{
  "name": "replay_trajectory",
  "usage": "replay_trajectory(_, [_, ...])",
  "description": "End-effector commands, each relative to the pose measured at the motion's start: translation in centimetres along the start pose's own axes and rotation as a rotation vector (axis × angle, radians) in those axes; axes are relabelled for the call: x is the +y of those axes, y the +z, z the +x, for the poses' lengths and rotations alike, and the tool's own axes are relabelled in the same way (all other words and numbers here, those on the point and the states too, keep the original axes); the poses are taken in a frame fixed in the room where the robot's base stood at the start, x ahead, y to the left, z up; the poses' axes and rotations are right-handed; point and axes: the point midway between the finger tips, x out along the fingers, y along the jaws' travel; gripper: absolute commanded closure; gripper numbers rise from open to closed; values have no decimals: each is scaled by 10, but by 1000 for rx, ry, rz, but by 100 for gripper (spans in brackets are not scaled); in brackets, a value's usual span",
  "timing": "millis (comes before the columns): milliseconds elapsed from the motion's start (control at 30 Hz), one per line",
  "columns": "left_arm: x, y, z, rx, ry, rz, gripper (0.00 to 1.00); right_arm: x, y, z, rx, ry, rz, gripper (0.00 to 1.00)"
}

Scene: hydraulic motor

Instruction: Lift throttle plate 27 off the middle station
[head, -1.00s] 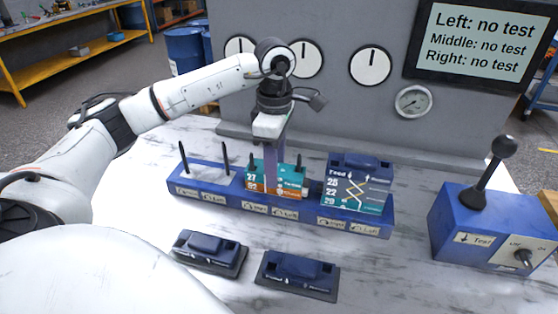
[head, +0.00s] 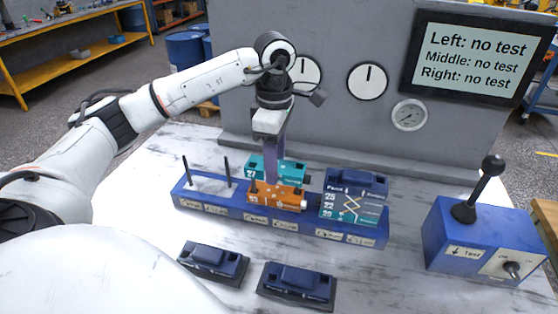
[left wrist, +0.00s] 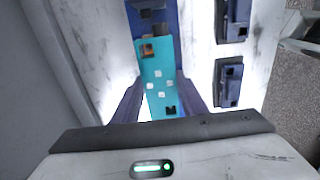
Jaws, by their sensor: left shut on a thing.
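Throttle plate 27 (head: 264,164) is a teal plate with "27" on its left end. It is raised above an orange plate (head: 278,194) at the middle station, with its near face partly tilted or offset behind it. My left gripper (head: 274,158) comes from above and is shut on plate 27. In the left wrist view the teal plate (left wrist: 158,84) lies between the two fingers (left wrist: 160,100). The blue base (head: 235,206) carries the stations, with posts at the orange plate. My right gripper is not in view.
The left station is bare with two black posts (head: 227,167). The right station holds a stack under a dark blue cover (head: 356,182). Two dark blue blocks (head: 213,258) (head: 297,282) lie in front. A blue lever box (head: 478,245) stands right. The grey gauge panel (head: 340,110) is close behind.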

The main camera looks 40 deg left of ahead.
Motion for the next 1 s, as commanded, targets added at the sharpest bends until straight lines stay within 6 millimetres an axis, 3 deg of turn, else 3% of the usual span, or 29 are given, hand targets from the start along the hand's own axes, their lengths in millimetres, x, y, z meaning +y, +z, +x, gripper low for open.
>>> replay_trajectory(833, [0,0,-53,-2,2,0,100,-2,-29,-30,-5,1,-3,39])
replay_trajectory(1000, [1,0,-61,-2,3,-1,100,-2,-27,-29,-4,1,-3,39])
